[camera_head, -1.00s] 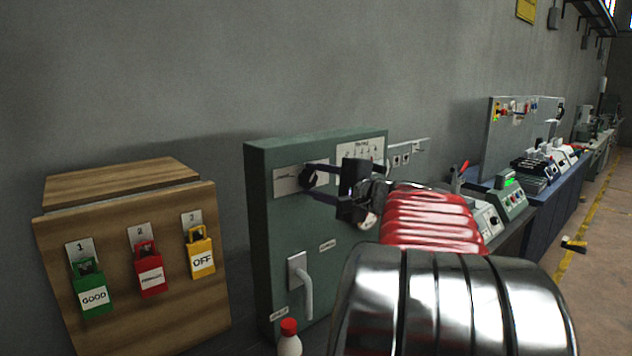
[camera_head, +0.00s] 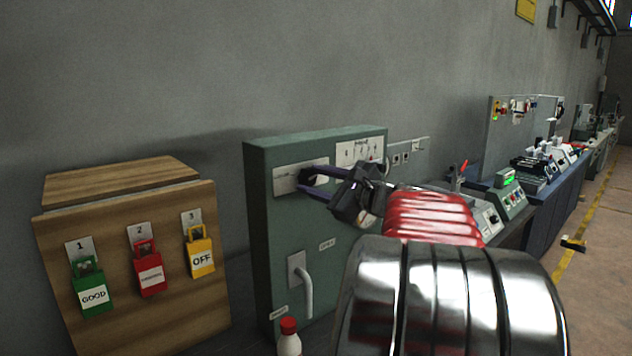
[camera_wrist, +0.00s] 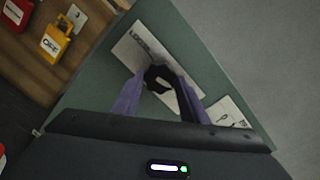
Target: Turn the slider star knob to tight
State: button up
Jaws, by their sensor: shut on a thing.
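The black star knob (camera_wrist: 156,77) sits on a pale plate (camera_wrist: 131,49) on the green cabinet (camera_head: 262,215). In the wrist view my gripper (camera_wrist: 158,88) has one purple-grey finger on each side of the knob and is shut on it. In the head view my gripper (camera_head: 308,182) reaches the knob from the right, with its body tilted. The knob is mostly hidden there by the fingers. The plate's lettering is too small to read, so I cannot tell the knob's setting.
A wooden box (camera_head: 130,260) with green, red and yellow padlocks stands left of the cabinet. A red-capped bottle (camera_head: 289,340) stands in front. Benches with equipment (camera_head: 520,185) run along the wall at right.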

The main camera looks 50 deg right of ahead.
jog(key=shift+f, duration=0.4)
jog(key=o, duration=0.7)
jog(key=shift+d, duration=0.1)
jog(key=o, duration=0.3)
jog(key=shift+r, duration=0.25)
jog(key=shift+o, duration=0.2)
jog(key=shift+s, duration=0.1)
jog(key=s, duration=1.3)
jog(key=shift+s+a+r, duration=0.2)
jog(key=shift+s+a, duration=0.15)
jog(key=shift+a, duration=0.05)
